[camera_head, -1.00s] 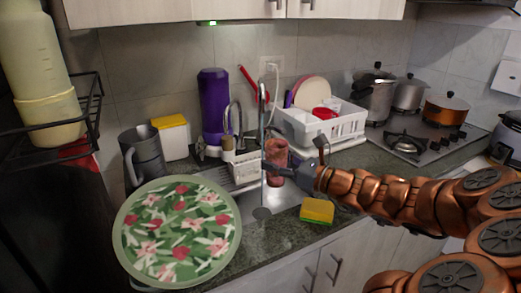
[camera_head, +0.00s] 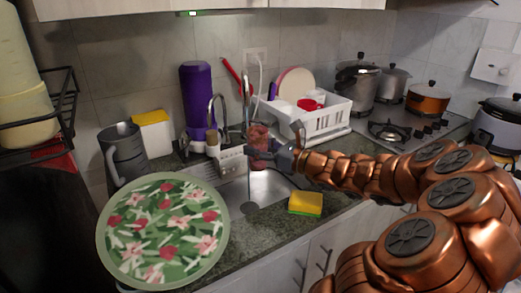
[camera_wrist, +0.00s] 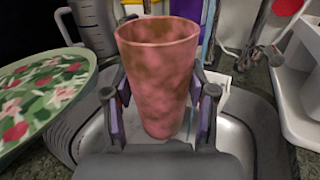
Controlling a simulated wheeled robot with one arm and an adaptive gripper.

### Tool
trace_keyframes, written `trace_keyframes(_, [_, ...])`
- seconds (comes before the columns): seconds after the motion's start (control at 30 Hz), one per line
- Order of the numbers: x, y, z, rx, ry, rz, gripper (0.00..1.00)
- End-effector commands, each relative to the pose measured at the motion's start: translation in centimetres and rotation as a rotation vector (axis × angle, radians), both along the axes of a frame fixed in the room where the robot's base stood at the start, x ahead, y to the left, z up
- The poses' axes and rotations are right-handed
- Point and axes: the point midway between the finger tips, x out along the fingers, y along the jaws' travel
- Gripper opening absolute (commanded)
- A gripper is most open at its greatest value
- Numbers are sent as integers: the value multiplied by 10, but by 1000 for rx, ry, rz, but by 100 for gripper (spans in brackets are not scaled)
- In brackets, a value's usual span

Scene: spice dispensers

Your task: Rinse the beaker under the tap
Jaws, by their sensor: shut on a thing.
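The beaker (camera_head: 260,138) is a reddish-pink, blotchy cup above the sink (camera_head: 272,187). It also shows in the wrist view (camera_wrist: 158,75), mouth open at the top, roughly upright between the fingers. My gripper (camera_head: 272,155) is shut on its sides, with one finger on each side in the wrist view (camera_wrist: 160,105). The tap (camera_head: 245,90) rises behind the sink. A thin vertical streak, seemingly water, runs below it towards the drain. The beaker is just right of this streak in the head view; I cannot tell if they touch.
A floral plate (camera_head: 165,232) is left of the sink, near a grey jug (camera_head: 122,150). A yellow-green sponge (camera_head: 305,203) lies on the front counter. A white dish rack (camera_head: 325,122) stands behind right, and a purple bottle (camera_head: 196,95) behind the sink. Pots stand near the stove (camera_head: 405,133).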

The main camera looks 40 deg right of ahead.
Motion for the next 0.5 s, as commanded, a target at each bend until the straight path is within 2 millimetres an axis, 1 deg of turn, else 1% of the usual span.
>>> trace_keyframes(0.5, [39,-14,-8,-1,-1,2,22])
